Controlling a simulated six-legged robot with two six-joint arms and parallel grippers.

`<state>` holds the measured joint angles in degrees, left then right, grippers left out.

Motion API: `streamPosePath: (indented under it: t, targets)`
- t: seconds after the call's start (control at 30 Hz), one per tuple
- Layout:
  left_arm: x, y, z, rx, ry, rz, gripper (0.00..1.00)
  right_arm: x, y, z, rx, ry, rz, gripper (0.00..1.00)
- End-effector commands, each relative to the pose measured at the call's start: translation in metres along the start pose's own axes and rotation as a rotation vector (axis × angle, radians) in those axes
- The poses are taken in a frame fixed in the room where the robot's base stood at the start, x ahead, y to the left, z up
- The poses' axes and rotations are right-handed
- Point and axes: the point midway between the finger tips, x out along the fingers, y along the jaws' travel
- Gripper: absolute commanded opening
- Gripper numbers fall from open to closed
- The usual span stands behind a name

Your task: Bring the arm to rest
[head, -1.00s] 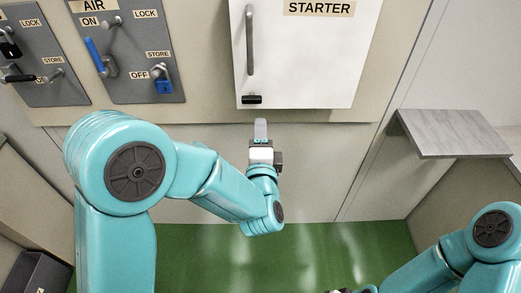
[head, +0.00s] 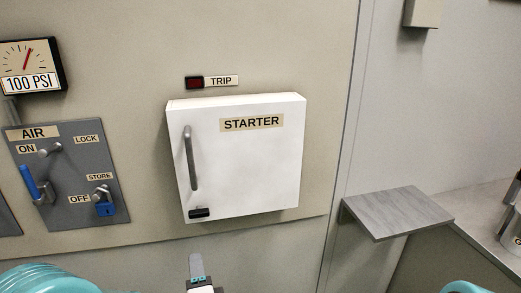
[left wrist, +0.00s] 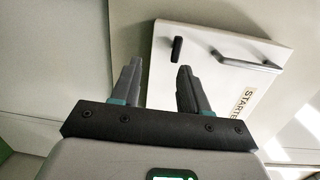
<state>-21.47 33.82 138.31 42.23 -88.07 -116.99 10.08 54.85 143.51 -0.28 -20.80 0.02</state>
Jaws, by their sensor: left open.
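My left gripper (head: 196,267) shows at the bottom of the head view, just below the white STARTER box (head: 255,160). In the left wrist view its two grey fingers (left wrist: 160,85) stand apart with nothing between them. The STARTER box (left wrist: 225,75) fills the upper right of that view, behind the right finger. Its door looks shut, with a grey bar handle (head: 189,157) and a small black latch (head: 199,212) at the lower left. Part of my left arm (head: 45,279) shows at the lower left. My right gripper is out of view.
The AIR panel (head: 66,176) with a blue lever (head: 31,184) and blue padlock (head: 105,207) is on the wall at left, below a 100 PSI gauge (head: 29,66). A grey shelf (head: 396,212) juts out at right. A red TRIP light (head: 194,83) sits above the box.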

Motion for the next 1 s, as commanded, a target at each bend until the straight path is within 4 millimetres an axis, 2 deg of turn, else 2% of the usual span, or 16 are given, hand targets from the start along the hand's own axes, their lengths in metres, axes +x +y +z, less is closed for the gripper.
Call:
streamPosePath:
  t: [0.03,0.07,0.1,0.17,0.2,0.27,0.3,0.4,0.43,0.5,0.6,0.7,0.83,1.0]
  targets:
    - [0.011,0.031,0.023,0.035,-0.052,0.059,0.45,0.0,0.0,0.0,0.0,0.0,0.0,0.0]
    - [0.015,0.051,0.035,0.057,-0.066,0.099,0.45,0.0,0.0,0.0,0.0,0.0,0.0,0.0]
    - [0.019,0.082,0.047,0.075,-0.065,0.171,0.45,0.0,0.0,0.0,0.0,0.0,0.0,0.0]
    - [0.017,0.133,0.057,0.009,-0.035,0.309,0.45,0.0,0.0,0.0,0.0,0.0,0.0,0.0]
    - [0.011,0.166,0.06,-0.072,-0.016,0.411,0.45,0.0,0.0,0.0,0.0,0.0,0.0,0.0]
    - [-0.006,0.214,0.06,-0.236,-0.004,0.578,0.45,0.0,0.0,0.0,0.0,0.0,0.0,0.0]
    - [-0.023,0.243,0.059,-0.36,-0.01,0.7,0.45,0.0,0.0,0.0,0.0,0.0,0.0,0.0]
    - [-0.07,0.294,0.049,-0.656,-0.077,0.984,0.45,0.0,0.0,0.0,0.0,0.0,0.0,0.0]
    - [-0.086,0.306,0.045,-0.735,-0.111,1.066,0.45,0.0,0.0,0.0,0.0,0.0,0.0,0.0]
    - [-0.12,0.322,0.035,-0.902,-0.212,1.238,0.45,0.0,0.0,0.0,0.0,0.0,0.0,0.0]
    - [-0.16,0.33,0.024,-1.073,-0.385,1.431,0.45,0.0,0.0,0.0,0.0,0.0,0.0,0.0]
    - [-0.187,0.332,0.022,-1.187,-0.577,1.541,0.45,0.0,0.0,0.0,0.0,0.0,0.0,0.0]
    - [-0.202,0.332,0.023,-1.284,-0.772,1.579,0.45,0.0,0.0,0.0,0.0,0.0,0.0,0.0]
    - [-0.203,0.333,0.023,-1.338,-0.849,1.567,0.45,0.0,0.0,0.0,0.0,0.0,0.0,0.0]
